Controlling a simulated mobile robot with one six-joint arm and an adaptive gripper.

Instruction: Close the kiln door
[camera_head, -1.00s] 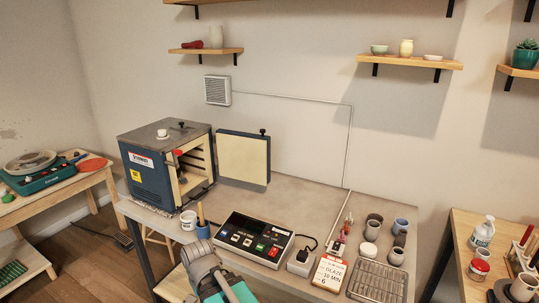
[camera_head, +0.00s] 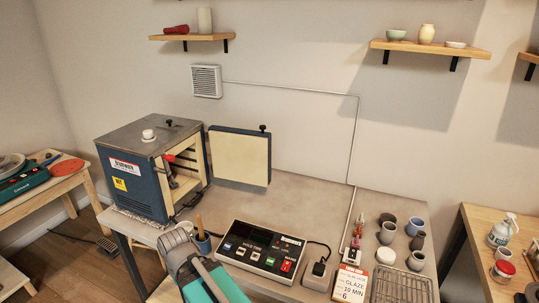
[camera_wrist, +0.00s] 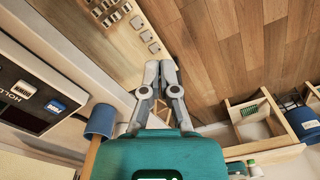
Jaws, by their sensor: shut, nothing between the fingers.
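The kiln (camera_head: 133,187) is a dark blue box with a grey top at the left of the table. Its front is open, and shelves show inside its cream lining. The kiln door (camera_head: 240,158), a cream panel with a dark blue edge and a black knob on top, stands swung wide open to the right of the opening. My gripper (camera_wrist: 161,68) shows in the wrist view with its grey fingers together and nothing between them. It is over the table's front edge and floor, apart from the door. The kiln and door are not in the wrist view.
A control box (camera_head: 262,248) with buttons stands on the table in front of the door. A blue cup (camera_head: 202,243) with a wooden handle in it is near the kiln's front. Several cups and a wire rack (camera_head: 402,286) are at the right.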

